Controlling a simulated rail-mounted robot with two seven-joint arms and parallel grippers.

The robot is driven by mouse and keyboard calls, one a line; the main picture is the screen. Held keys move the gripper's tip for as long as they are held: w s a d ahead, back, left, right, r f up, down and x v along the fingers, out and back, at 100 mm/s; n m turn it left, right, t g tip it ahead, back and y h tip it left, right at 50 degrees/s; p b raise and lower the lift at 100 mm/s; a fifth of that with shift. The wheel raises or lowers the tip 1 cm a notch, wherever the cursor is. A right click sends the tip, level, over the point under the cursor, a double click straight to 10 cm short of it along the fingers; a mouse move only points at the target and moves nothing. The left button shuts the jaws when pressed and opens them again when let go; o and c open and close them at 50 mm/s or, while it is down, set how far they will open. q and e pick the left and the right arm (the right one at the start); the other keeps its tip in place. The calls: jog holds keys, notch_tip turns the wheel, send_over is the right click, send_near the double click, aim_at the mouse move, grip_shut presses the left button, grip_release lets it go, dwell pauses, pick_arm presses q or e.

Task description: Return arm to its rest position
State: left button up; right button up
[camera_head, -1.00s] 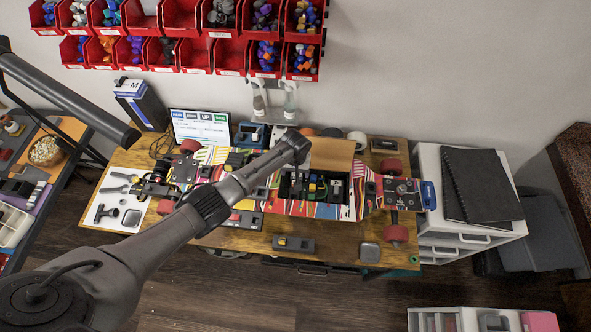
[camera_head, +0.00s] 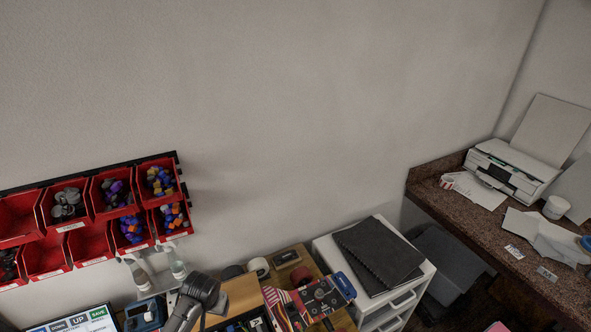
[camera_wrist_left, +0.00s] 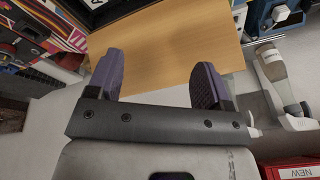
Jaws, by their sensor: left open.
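My right gripper is in neither view.
Red bins (camera_head: 115,198) hang on the wall at left, with bottles (camera_head: 178,270) below them. A white drawer cabinet (camera_head: 397,290) with black folders (camera_head: 378,250) stands right of the bench. A printer (camera_head: 510,170) sits on a counter at far right.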

pick_arm(q)
notch_tip(320, 180, up, 10)
jog(key=w+d+m+t, duration=0.1)
jog(key=d+m+t, duration=0.1)
jog(key=d+t, duration=0.1)
jog(key=s+d+r+t+h+p, duration=0.1)
jog(key=s+d+r+t, duration=0.15)
jog(key=s+r, duration=0.7)
jog(key=s+a+f+g+p, duration=0.1)
jog(key=s+f, duration=0.3)
jog(key=s, duration=0.6)
jog(key=s+a+f+n+g+p, duration=0.1)
jog(key=s+f, duration=0.3)
jog(key=s, duration=0.6)
jog(key=s+f+g, duration=0.2)
jog(key=s+f, duration=0.3)
jog(key=s, duration=0.6)
jog(key=shift+a+p, duration=0.4)
jog(key=shift+g, duration=0.25)
